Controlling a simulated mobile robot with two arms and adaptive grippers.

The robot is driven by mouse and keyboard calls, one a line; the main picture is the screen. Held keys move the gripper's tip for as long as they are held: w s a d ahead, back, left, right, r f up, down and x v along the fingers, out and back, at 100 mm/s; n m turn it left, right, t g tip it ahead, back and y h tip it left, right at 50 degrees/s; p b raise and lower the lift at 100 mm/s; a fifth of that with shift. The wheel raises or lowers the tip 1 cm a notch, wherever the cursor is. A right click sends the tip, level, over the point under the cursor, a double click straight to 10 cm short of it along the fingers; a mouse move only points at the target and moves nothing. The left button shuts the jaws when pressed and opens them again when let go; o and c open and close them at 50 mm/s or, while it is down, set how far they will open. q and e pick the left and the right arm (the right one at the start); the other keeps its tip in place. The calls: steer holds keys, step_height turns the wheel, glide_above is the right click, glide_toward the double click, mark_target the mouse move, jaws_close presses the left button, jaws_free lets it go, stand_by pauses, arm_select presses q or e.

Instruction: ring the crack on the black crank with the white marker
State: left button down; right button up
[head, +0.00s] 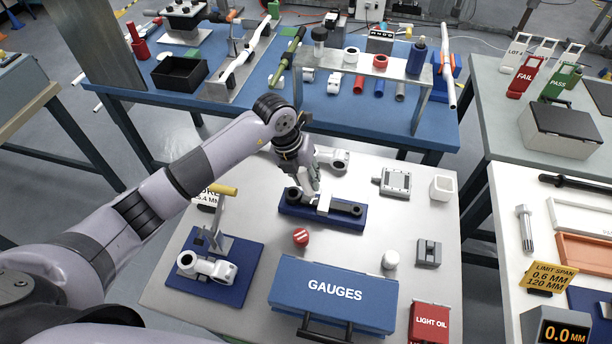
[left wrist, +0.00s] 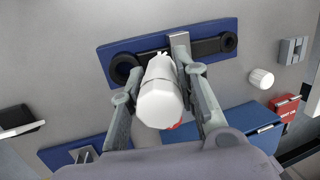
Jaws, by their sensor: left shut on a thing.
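The black crank (head: 345,207) lies on a blue base plate (head: 290,209) on the white table. It also shows in the left wrist view (left wrist: 208,47), with a round eye at each end and a grey metal clamp piece (left wrist: 180,42) across its middle. My left gripper (head: 316,188) is above the crank. In the left wrist view, my left gripper (left wrist: 162,78) is shut on the white marker (left wrist: 160,98), whose tip end points toward the crank. Whether the tip touches the crank I cannot tell. I cannot make out the crack. My right gripper is not in view.
A red cap (head: 301,237) and a white cylinder (head: 390,259) stand in front of the base plate. The blue GAUGES box (head: 335,292) is nearer. A blue plate with a white part (head: 207,267) is at left. Grey blocks (head: 395,181) are at right.

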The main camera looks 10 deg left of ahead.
arm_select(q)
steer(key=shift+f+b, duration=0.35)
steer(key=shift+f, duration=0.1)
stand_by(0.6)
steer(key=shift+s+f, duration=0.1)
steer(key=shift+f, duration=0.15)
stand_by(1.0)
steer(key=shift+r, duration=0.1)
steer(key=shift+r+p, duration=2.25)
steer(key=shift+r, duration=1.2)
